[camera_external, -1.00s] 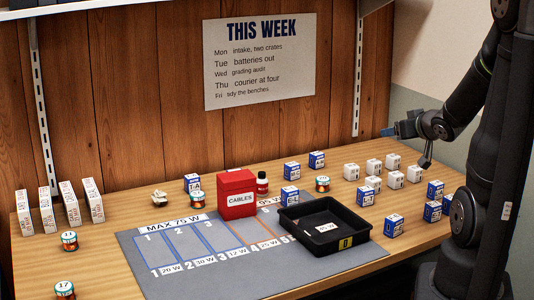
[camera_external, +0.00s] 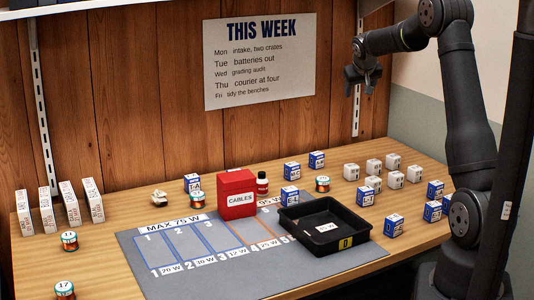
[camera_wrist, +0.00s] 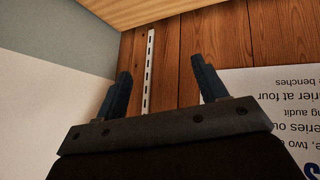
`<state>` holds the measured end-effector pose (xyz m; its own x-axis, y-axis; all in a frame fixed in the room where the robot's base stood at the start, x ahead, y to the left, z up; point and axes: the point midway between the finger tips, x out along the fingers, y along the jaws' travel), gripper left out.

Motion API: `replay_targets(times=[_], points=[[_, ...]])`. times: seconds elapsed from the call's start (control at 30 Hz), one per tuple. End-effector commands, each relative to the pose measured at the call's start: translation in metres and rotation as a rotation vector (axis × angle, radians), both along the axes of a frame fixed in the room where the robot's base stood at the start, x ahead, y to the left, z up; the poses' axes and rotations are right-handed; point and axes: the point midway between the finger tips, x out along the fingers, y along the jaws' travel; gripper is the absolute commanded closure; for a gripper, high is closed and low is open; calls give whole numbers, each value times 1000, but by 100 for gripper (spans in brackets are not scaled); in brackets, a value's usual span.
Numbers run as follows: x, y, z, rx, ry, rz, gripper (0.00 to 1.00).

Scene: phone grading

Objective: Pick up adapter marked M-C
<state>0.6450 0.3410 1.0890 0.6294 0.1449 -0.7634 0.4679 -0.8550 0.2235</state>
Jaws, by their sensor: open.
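Several blue-and-white adapter boxes stand on the wooden bench in the external view. One at the back centre (camera_external: 292,171) has a label that seems to end in C; I cannot surely read it as M-C. Another adapter (camera_external: 317,160) stands just behind it to the right, its label too small to read. My gripper (camera_external: 361,92) is raised high above the back right of the bench, apart from every object. In the wrist view, my gripper (camera_wrist: 161,70) shows two spread fingers with nothing between them. No adapter shows in that view.
A red cables box (camera_external: 237,196) and a black tray (camera_external: 350,247) stand on the grey mat (camera_external: 195,276). White cubes (camera_external: 374,166) cluster at the back right. More blue boxes (camera_external: 394,226) stand at the right. A poster (camera_external: 260,60) hangs on the wooden wall.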

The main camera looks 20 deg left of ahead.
Motion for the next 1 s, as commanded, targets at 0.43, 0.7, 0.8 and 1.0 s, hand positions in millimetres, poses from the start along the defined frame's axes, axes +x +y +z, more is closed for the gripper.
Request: replay_targets(times=[0.43,0.7,0.8,1.0], points=[[10,128,-21,-142,339,80,35],[-22,176,-31,-204,511,185,35],[-32,186,-34,-221,550,217,35],[-48,199,-37,-245,609,269,35]])
